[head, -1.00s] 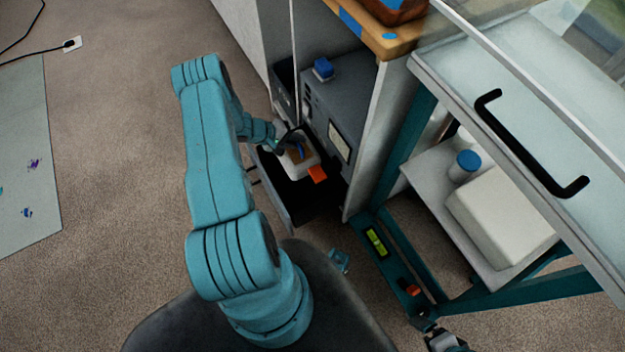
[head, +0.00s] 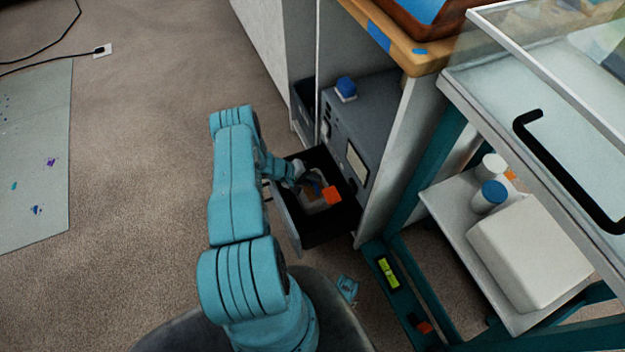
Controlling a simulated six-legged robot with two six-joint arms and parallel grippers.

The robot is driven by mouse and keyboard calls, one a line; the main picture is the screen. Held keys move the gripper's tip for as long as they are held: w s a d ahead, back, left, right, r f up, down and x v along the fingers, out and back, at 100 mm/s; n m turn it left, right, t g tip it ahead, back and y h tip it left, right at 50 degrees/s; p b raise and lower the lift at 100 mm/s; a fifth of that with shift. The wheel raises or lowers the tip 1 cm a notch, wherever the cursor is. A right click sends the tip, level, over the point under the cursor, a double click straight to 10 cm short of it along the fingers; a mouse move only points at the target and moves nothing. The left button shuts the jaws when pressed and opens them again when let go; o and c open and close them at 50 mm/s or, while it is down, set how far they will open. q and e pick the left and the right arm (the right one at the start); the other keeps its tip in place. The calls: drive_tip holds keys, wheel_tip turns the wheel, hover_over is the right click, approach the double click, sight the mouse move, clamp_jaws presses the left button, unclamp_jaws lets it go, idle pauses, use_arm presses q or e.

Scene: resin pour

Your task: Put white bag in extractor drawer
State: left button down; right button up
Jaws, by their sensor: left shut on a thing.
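The white bag (head: 314,202) shows as a pale shape with a brownish patch, inside the open dark drawer (head: 327,230) of the grey extractor unit (head: 363,120). An orange piece (head: 332,195) shows at its right side; I cannot tell if it is part of the bag. My left gripper (head: 302,180) reaches into the drawer from the left and is shut on the bag. The fingers are small and dark here, and part of the bag is hidden by them. I cannot tell whether the bag touches the drawer floor. My right gripper is not in view.
A blue-capped item (head: 346,88) stands on the extractor. A wooden worktop (head: 405,45) is above it. At right, a teal-framed cart with a glass lid (head: 545,60) holds a white block (head: 530,248) and blue-lidded jar (head: 489,196) on its shelf.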

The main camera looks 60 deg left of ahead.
use_arm(q)
drive_tip(key=shift+f, duration=0.25)
drive_tip(key=c, duration=1.1)
unclamp_jaws()
drive_tip(key=shift+r, duration=0.1)
drive_tip(key=shift+o, duration=0.2)
drive_tip(key=shift+r, duration=0.25)
drive_tip(key=p+v, duration=0.3)
drive_tip(key=v, duration=0.9)
drive_tip(key=shift+p, duration=0.3)
